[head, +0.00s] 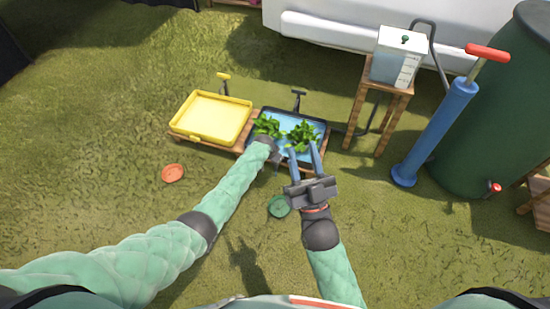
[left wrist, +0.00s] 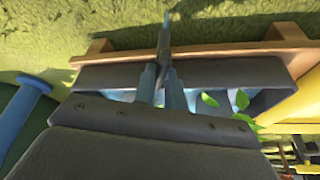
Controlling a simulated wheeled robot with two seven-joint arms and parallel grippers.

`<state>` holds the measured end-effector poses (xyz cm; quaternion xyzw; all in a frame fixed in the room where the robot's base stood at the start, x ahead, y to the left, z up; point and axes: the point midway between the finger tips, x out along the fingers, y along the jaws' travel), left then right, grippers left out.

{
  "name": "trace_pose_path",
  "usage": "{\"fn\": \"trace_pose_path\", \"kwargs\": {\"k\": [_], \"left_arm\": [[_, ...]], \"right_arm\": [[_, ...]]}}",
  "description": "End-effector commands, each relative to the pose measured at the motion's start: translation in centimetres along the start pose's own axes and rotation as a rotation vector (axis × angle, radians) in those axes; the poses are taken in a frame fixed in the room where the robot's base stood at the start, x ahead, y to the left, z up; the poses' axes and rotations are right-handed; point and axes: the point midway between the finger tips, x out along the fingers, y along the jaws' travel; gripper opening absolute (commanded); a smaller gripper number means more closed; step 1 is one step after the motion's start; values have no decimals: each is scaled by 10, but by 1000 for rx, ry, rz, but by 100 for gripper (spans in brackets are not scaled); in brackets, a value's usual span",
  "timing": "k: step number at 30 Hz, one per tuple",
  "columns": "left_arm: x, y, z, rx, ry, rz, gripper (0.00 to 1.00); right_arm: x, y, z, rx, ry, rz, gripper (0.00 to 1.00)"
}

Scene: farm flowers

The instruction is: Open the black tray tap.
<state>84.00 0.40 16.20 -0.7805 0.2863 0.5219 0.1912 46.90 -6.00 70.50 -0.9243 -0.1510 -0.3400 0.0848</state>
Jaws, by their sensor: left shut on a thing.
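The black tray (head: 322,135) holds blue water and green leafy plants (head: 302,134). A black T-shaped handle (head: 298,96) stands behind its far edge. My left gripper (left wrist: 162,80) is at the tray's near edge, shut on a slim dark piece (left wrist: 165,38) that looks like a tap lever there. The lower part of this piece is hidden by the fingers. In the head view the left fingers are mostly hidden by my wrist. My right gripper (head: 305,158) is open and empty, its fingers apart over the tray's near right side.
A clear tank (head: 394,68) on a stool, a blue pump (head: 435,130) and a green barrel (head: 500,100) are right. Red (head: 172,173) and green (head: 278,206) discs lie on grass.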

Motion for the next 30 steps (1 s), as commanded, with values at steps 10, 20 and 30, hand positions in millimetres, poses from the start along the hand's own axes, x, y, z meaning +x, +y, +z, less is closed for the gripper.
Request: {"fn": "trace_pose_path", "kwargs": {"k": [10, 20, 30], "left_arm": [[-2, 1, -2, -141, 1, -59, 0], [-2, 2, -2, -267, 2, -110, 0], [-1, 3, -2, -350, 2, -144, 0]], "right_arm": [[-76, 2, 128, 41, -489, 31, 36], [-165, 0, 204, 78, -847, 51, 36], [-228, -3, 238, 104, -1057, 63, 36]]}}
